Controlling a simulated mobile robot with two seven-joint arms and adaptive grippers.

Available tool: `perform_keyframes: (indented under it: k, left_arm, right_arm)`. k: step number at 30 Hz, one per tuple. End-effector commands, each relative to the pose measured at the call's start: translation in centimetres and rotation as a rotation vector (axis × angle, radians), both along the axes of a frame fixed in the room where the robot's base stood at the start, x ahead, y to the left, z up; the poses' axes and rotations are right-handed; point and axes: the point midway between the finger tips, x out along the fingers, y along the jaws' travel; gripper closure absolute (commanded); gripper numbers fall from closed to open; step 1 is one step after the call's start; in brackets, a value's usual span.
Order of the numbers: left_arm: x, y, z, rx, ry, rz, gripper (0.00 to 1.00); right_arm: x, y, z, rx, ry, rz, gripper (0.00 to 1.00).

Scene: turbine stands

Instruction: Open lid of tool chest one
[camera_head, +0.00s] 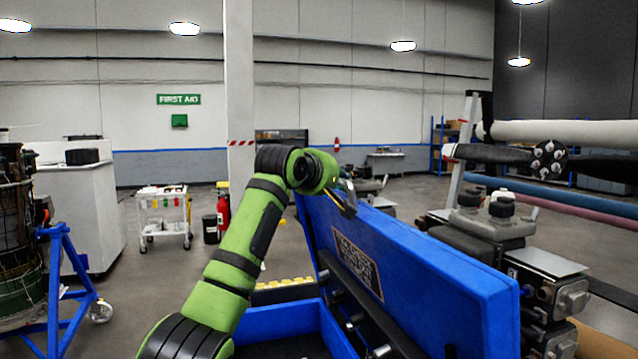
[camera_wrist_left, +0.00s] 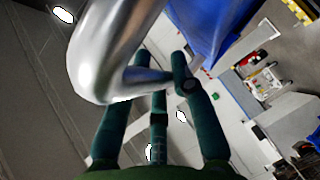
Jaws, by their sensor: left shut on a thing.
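The blue tool chest stands low in front of me in the head view; its box rim (camera_head: 285,318) shows at the bottom. My left gripper (camera_head: 346,198) is at the upper far corner of the lid. In the left wrist view, the fingers of my left gripper (camera_wrist_left: 165,82) are closed around a shiny metal handle (camera_wrist_left: 105,50), and part of the blue lid (camera_wrist_left: 205,25) shows behind. The arm hides part of the chest. My right gripper is not in view.
A turbine part on a blue stand (camera_head: 55,280) is at the left. A white cart (camera_head: 163,215) stands farther back. Machinery with a grey block (camera_head: 490,225) is close to the lid's right. Open floor lies behind the chest.

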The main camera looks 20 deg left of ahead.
Motion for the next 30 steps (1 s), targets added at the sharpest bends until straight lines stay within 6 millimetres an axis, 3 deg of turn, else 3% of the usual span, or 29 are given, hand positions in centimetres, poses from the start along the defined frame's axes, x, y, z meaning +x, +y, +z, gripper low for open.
perform_keyframes:
  k: [16, 17, 18, 19, 30]
  left_arm:
    - [0.21, -0.87, -0.72, 0.022, 0.035, 0.003, 1.0]
    - [0.21, -0.86, -0.73, 0.022, 0.035, 0.003, 0.73]
    - [0.22, -0.85, -0.75, 0.022, 0.035, 0.003, 0.57]
    - [0.22, -0.84, -0.75, 0.022, 0.035, 0.004, 0.51]
    - [0.08, -0.74, -0.28, 0.021, 0.026, 0.004, 0.51]
  right_arm:
    - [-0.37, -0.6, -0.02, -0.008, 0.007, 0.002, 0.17]
    - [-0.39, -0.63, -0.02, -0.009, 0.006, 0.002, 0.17]
    - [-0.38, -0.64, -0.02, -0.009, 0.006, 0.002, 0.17]
    - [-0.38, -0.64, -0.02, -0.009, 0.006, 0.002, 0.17]
    - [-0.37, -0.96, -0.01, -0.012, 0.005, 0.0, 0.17]
